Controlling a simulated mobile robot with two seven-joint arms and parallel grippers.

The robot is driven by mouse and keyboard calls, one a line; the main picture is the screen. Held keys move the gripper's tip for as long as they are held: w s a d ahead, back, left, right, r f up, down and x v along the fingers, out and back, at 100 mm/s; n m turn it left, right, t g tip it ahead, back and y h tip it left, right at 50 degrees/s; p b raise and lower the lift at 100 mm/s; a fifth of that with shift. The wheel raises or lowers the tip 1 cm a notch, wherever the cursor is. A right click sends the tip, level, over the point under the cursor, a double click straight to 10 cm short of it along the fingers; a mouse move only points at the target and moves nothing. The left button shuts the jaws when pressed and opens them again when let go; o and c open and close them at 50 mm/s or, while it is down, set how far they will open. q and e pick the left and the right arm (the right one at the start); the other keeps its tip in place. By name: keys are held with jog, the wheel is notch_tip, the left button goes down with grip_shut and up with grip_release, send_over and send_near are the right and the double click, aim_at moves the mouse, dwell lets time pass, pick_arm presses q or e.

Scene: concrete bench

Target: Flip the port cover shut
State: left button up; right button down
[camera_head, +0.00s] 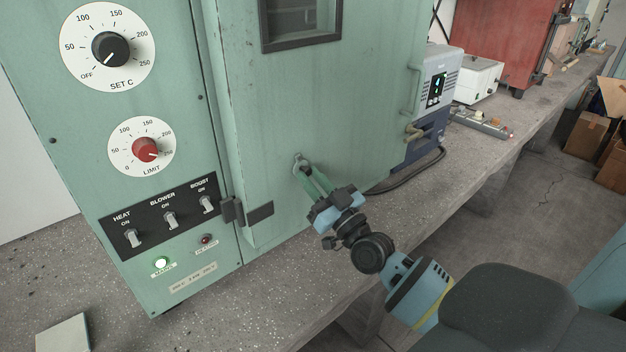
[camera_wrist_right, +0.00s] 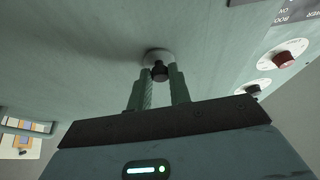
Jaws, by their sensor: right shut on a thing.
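The port cover (camera_head: 298,158) is a small round grey piece on the front of the green oven door (camera_head: 265,140). In the right wrist view it appears as a pale disc (camera_wrist_right: 157,55) with a dark knob (camera_wrist_right: 159,72) in front. My right gripper (camera_head: 304,170) reaches up to it from the lower right. Its two green fingers are shut on the port cover, at the dark knob. The fingers hide part of the cover, so I cannot tell how far it is turned. My left gripper is not in view.
The oven's control panel (camera_head: 175,215) with dials and switches is to the left. A door handle (camera_head: 414,128) sticks out at the right. A blue-white device (camera_head: 437,85) and a cable (camera_head: 415,180) lie beyond. The bench (camera_head: 300,262) is clear below the door.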

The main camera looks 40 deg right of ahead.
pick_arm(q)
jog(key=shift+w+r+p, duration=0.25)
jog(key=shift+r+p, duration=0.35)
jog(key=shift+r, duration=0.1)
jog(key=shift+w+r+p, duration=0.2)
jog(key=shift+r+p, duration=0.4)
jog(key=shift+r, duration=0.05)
pick_arm(e)
jog(key=shift+a+m+h, duration=0.25)
jog(key=shift+m+h, duration=0.25)
jog(key=shift+m, duration=0.5)
jog(key=shift+a+m+h, duration=0.2)
jog(key=shift+m+h, duration=0.3)
jog(key=shift+m, duration=0.5)
jog(key=c, duration=1.4)
grip_release()
jog(key=shift+c, duration=0.2)
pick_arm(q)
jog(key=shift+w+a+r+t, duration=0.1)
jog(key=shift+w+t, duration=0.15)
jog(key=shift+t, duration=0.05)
pick_arm(e)
jog(key=shift+o, duration=0.7)
jog(key=shift+s, duration=0.1)
